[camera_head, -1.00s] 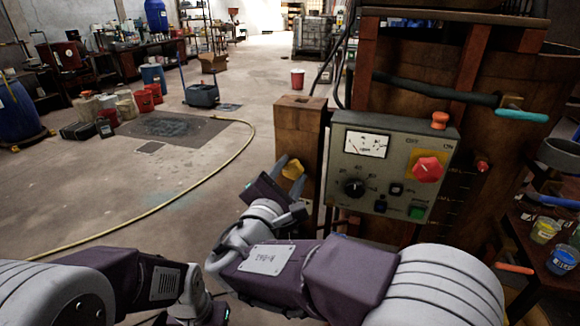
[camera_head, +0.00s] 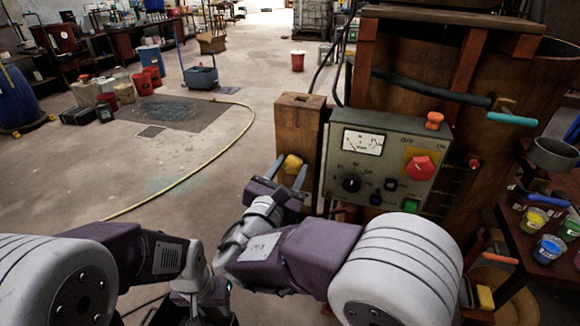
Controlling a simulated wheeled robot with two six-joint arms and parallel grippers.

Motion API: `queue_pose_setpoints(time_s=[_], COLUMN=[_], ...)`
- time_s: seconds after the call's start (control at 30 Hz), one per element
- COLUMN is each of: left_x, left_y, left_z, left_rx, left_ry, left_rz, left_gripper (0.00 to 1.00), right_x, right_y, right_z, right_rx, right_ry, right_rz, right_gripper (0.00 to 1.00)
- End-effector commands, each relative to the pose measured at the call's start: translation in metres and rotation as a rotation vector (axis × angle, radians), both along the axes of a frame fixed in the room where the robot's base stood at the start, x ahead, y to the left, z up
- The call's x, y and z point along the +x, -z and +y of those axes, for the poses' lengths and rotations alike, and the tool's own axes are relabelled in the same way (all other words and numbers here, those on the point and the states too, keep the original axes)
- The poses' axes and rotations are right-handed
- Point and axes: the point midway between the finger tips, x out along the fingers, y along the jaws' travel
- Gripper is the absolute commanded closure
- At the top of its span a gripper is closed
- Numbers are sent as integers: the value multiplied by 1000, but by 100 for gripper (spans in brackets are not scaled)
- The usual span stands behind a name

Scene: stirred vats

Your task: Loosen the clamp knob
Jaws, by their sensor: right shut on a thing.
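The yellow clamp knob (camera_head: 292,164) sits on the front of an upright wooden post (camera_head: 299,125), left of the grey control box. My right gripper (camera_head: 290,171) reaches it from below, with one grey finger on each side of the knob. It is shut on the knob, and its fingers hide part of the knob's sides. My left gripper (camera_head: 203,307) hangs low at the bottom of the view, away from the post. Its fingers are hidden, so I cannot tell whether it is open.
The control box (camera_head: 384,190) has a gauge, a black dial and a red switch. A crank with a teal handle (camera_head: 511,119) juts from the wooden vat (camera_head: 405,75). Paint jars stand on a table at the right. A yellow hose (camera_head: 180,179) crosses open floor at the left.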

Motion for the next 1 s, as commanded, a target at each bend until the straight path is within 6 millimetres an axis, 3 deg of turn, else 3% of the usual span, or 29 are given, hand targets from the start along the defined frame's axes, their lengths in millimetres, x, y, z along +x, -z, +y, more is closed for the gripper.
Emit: queue_pose_setpoints(time_s=[0.33,0.37,0.43,0.77,1.0], left_x=[0,0,0,0,0], left_y=[0,0,0,0,2], left_z=[0,0,0,0,0], left_rx=[0,0,0,0,0], left_ry=[0,0,0,0,0], left_rz=[0,0,0,0,0], left_gripper=[64,64,64,64,64], right_x=[0,0,0,-2,-47], right_y=[2,2,2,1,1], right_z=[0,0,0,1,17], right_rx=[-6,-6,-5,-3,-2], right_ry=[0,0,0,-1,-8], right_rz=[5,5,5,2,2], right_gripper=[99,56,37,37,37])
